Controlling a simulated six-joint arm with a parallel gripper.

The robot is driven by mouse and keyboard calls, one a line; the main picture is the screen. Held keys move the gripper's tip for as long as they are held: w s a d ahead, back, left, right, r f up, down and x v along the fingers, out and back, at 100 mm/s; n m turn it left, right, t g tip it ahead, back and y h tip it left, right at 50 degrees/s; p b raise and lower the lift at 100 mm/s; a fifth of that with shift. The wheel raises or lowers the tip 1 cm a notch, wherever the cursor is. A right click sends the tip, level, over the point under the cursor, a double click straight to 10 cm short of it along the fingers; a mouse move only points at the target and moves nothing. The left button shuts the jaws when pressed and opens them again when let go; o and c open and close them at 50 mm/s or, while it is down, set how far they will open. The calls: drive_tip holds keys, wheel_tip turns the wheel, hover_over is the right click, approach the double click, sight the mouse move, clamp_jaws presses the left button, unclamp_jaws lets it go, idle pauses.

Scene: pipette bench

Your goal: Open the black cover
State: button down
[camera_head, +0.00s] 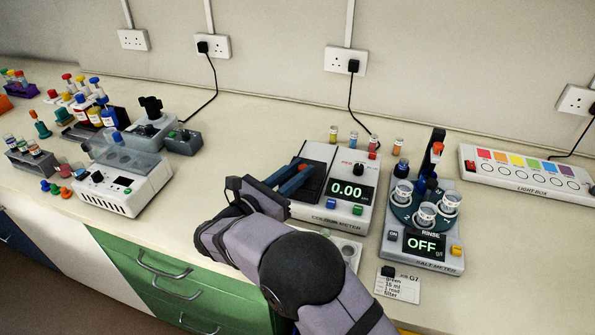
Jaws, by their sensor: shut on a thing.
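The colour meter (342,213) stands mid-bench, its display reading 0.00. Its black cover (315,185) is the dark panel on the left of its top, and it looks to lie flat. My gripper (299,173) reaches over the cover from the front left, with its blue fingertips close together at the cover's upper part. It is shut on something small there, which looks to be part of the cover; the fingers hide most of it. My wrist and arm hide the meter's front left corner.
Small coloured vials (353,137) stand behind the meter. The salt meter (430,255) with several cups is close on the right, and a light box (528,177) lies farther right. A white device with a clear lid (122,160) stands at left. A card (398,286) lies in front.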

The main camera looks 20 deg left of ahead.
drive_tip(key=w, duration=0.3)
drive_tip(key=shift+w, duration=0.35)
drive_tip(key=c, duration=1.6)
unclamp_jaws()
drive_tip(key=shift+c, duration=0.2)
drive_tip(key=shift+s, duration=0.1)
drive_tip(key=shift+b+v, duration=1.25)
drive_tip(key=shift+v, duration=2.4)
